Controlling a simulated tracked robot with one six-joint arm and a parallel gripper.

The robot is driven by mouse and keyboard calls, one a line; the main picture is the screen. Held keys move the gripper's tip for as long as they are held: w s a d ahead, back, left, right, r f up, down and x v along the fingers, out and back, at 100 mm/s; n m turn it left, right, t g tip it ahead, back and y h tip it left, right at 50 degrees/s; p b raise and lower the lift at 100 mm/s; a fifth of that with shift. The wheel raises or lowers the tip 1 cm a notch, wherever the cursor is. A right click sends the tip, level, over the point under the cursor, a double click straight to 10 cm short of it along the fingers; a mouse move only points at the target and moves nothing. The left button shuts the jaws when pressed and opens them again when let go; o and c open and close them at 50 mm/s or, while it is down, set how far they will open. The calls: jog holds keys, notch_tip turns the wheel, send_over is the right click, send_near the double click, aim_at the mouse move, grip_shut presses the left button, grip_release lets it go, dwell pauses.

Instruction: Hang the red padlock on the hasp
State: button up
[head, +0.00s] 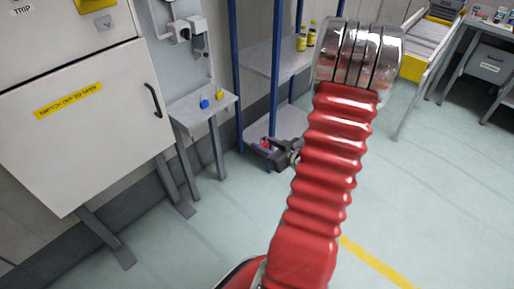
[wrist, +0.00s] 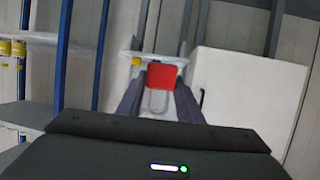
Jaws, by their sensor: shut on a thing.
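The red padlock (wrist: 162,75) is held between the two dark fingers of my gripper (wrist: 160,88). Its pale shackle loop shows between the fingers in the wrist view, which looks upside down. In the head view my gripper (head: 282,150) is low by the blue-posted rack, with the red padlock (head: 265,143) small at its tips. It is apart from the cabinet and the small shelf. A grey-white fitting (head: 187,30) is on the wall panel right of the white cabinet. I cannot tell whether it carries the hasp.
A small grey shelf (head: 190,106) under the fitting holds a blue object (head: 204,104) and a yellow one (head: 220,93). The white cabinet (head: 90,110) has a black handle. The rack (head: 262,58) holds yellow bottles (head: 311,34). Floor in front is open.

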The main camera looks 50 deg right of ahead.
jog(key=shift+w+d, duration=0.1)
jog(key=shift+d, duration=0.2)
jog(key=shift+w+d+m+h, duration=0.35)
jog(key=shift+d+m+h, duration=0.05)
jog(key=shift+m, duration=0.1)
jog(key=w+a+r+m+h, duration=0.1)
jog(key=w+a+r, duration=0.2)
jog(key=w+a, duration=0.3)
jog(key=w+a+r+h, duration=0.15)
jog(key=w+a, duration=0.25)
jog(key=w, duration=0.5)
jog(key=w+a+r+n+y, duration=0.1)
jog(key=w+a, duration=0.1)
jog(key=a, duration=0.6)
jog(key=w+a+r+n+y, duration=0.1)
jog(key=w+a+r+y, duration=0.1)
jog(key=a, duration=0.7)
jog(key=w+a+r+n+y, duration=0.1)
jog(key=w+a+r+y, duration=0.1)
jog(key=a, duration=0.7)
jog(key=shift+w+a+r, duration=0.2)
jog(key=shift+w, duration=0.15)
jog(key=shift+d, duration=0.1)
